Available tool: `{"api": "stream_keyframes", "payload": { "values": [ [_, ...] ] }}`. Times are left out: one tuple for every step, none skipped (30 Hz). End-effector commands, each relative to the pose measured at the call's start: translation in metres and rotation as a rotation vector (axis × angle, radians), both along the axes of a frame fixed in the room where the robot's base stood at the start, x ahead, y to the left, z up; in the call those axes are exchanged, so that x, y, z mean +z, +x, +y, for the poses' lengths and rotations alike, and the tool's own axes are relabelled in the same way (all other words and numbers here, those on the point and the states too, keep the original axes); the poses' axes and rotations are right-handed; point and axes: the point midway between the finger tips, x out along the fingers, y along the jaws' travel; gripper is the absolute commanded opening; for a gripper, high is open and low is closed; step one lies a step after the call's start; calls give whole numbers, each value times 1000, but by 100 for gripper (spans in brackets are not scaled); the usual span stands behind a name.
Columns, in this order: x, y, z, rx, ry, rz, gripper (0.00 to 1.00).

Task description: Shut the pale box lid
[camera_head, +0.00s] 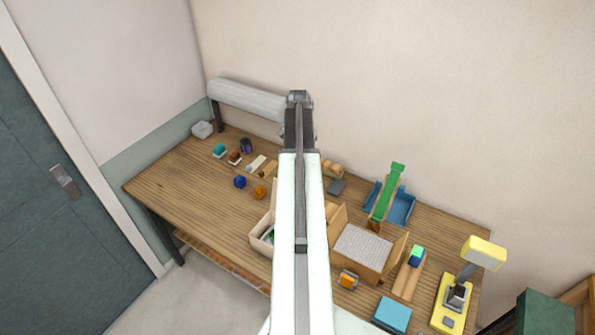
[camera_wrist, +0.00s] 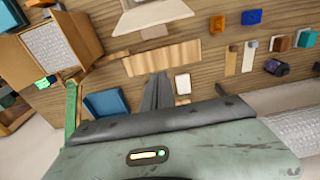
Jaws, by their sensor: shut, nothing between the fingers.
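The pale box (camera_head: 259,240) stands on the wooden table, left of my arm in the head view.
A cardboard box with bubble wrap (camera_head: 362,247) stands right of the pale box. A blue tray with a green ramp (camera_head: 388,196) is behind it. A yellow lamp-like device (camera_head: 483,253) stands at the right. Small blocks lie at the left; the table's front left is clear.

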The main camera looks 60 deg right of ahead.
Motion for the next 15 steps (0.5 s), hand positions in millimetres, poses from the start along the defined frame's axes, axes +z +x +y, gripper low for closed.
{"api": "stream_keyframes", "payload": {
  "values": [
    [-2,0,0,1,0,0,0],
    [-3,0,0,1,0,0,0],
    [-5,0,0,2,0,0,0],
    [-7,0,0,2,0,0,0],
    [-10,0,0,2,0,0,0],
    [-14,1,0,3,0,0,0],
    [-18,1,0,3,0,0,0],
    [-22,1,-1,3,0,0,0],
    [-29,1,-1,3,0,0,0],
    [-34,1,-1,3,0,0,0],
    [-40,1,-2,4,0,0,0],
    [-48,1,-2,4,0,0,0],
    [-54,1,-3,4,0,0,0],
    [-61,1,-3,4,0,0,0],
    [-70,1,-4,4,0,0,0]
  ]
}}
